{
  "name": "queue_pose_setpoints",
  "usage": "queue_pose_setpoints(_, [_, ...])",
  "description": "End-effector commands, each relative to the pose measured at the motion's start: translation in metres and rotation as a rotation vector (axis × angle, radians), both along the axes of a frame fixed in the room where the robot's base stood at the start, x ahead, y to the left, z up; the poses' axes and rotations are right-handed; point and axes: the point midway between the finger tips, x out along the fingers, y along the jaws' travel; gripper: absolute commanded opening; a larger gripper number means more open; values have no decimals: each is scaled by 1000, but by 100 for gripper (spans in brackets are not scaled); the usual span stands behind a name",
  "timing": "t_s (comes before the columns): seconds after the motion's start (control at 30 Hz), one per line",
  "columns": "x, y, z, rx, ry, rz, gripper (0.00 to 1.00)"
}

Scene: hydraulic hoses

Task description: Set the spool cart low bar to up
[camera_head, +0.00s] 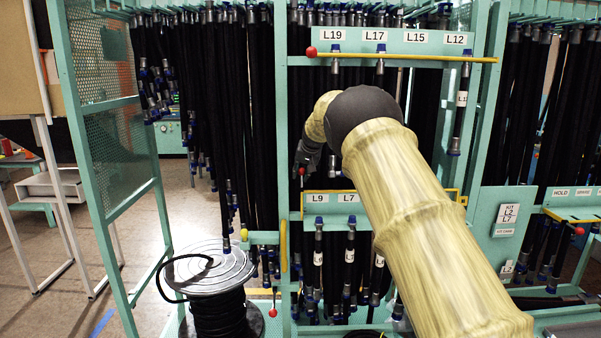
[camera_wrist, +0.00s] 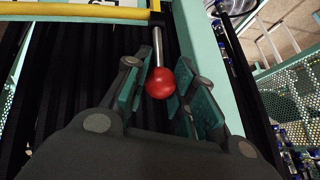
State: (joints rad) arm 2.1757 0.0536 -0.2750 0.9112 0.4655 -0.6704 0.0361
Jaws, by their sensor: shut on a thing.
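The low yellow bar (camera_head: 383,191) runs across the rack just above the plate with labels L9 and L7. A short rod with a red ball knob (camera_head: 301,171) stands up at its left end. In the wrist view the yellow bar (camera_wrist: 75,11) is at the top left, and the rod leads from its end to the red ball knob (camera_wrist: 160,84). My gripper (camera_head: 307,163) is at the knob, mostly dark and small in the head view. In the wrist view my gripper (camera_wrist: 167,88) has its green pads on both sides of the knob, shut on it.
An upper yellow bar (camera_head: 420,58) with its own red ball (camera_head: 311,52) crosses above. Black hoses (camera_head: 262,110) hang densely behind. A hose spool (camera_head: 210,270) stands at lower left, near another red ball (camera_head: 272,312). A green post (camera_wrist: 205,60) is close beside my gripper.

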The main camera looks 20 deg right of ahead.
Motion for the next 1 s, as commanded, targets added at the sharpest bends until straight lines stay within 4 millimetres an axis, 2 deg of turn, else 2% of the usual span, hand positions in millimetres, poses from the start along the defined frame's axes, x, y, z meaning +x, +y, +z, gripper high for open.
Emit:
queue_pose_setpoints(0.07, [1, 0, 0, 0, -3, -2, 0])
queue_pose_setpoints(0.1, [1, 0, 0, -1, -3, -1, 29])
queue_pose_setpoints(0.2, [1, 0, 0, -1, -3, -1, 47])
queue_pose_setpoints(0.67, [-3, 0, 6, 0, -3, 0, 49])
queue_pose_setpoints(1.0, [-29, 0, 42, 0, -4, 1, 49])
